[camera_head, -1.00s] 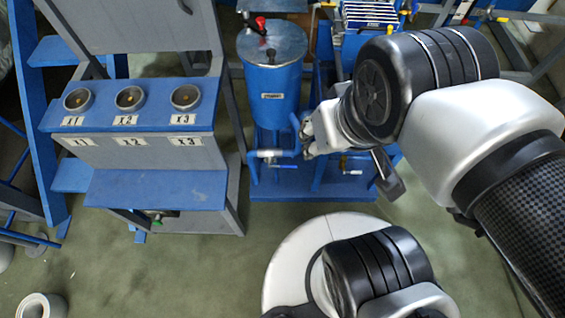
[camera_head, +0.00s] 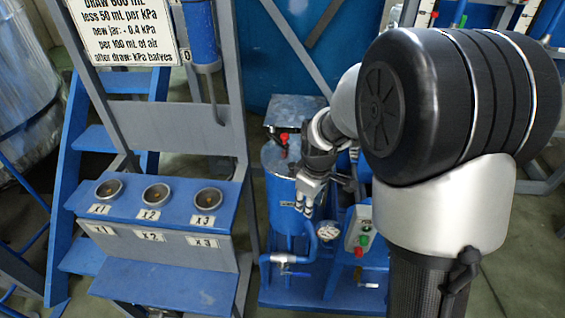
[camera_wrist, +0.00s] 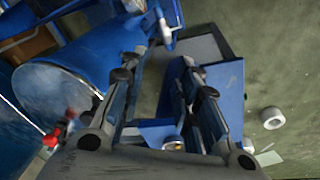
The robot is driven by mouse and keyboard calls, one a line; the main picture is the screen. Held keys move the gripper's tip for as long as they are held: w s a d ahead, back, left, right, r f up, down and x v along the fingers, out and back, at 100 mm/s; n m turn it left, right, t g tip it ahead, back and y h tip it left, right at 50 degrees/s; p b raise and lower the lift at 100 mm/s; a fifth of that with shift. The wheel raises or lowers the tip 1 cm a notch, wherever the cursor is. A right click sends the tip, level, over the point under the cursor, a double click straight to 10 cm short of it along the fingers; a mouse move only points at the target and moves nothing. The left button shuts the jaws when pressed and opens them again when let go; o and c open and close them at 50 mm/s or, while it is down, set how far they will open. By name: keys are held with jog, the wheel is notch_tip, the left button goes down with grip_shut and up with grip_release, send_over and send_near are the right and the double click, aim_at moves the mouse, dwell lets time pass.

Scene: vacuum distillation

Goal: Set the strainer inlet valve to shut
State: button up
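A small lever valve (camera_head: 285,259) sits on the low pipe at the front of the blue cylindrical vessel (camera_head: 280,185); I cannot tell for sure that it is the strainer inlet valve or which way its lever is set. A similar pale fitting on a blue pipe shows at the top of the wrist view (camera_wrist: 164,30). A red-handled fitting (camera_head: 284,138) is on the vessel's top and also shows in the wrist view (camera_wrist: 51,138). My gripper (camera_head: 306,210) hangs in front of the vessel, above the low valve. In the wrist view its fingers (camera_wrist: 165,85) are apart, with nothing held.
A blue stepped stand (camera_head: 150,235) with several round cups marked x1, x2, x3 stands at the left. A control box (camera_head: 360,228) with green and red buttons and a gauge (camera_head: 328,231) are right of the vessel. A blue ladder (camera_head: 95,137) stands farther left.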

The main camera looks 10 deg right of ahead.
jog(key=w+f+n+g, duration=0.1)
jog(key=w+f+n, duration=0.2)
jog(key=f, duration=1.1)
jog(key=n+g+p, duration=0.1)
jog(key=n+p, duration=0.1)
jog(key=n, duration=0.1)
send_near(302, 273)
notch_tip(302, 273, down, 8)
jog(key=b, duration=0.6)
jog(key=shift+f, duration=0.25)
jog(key=shift+c, duration=0.3)
grip_shut()
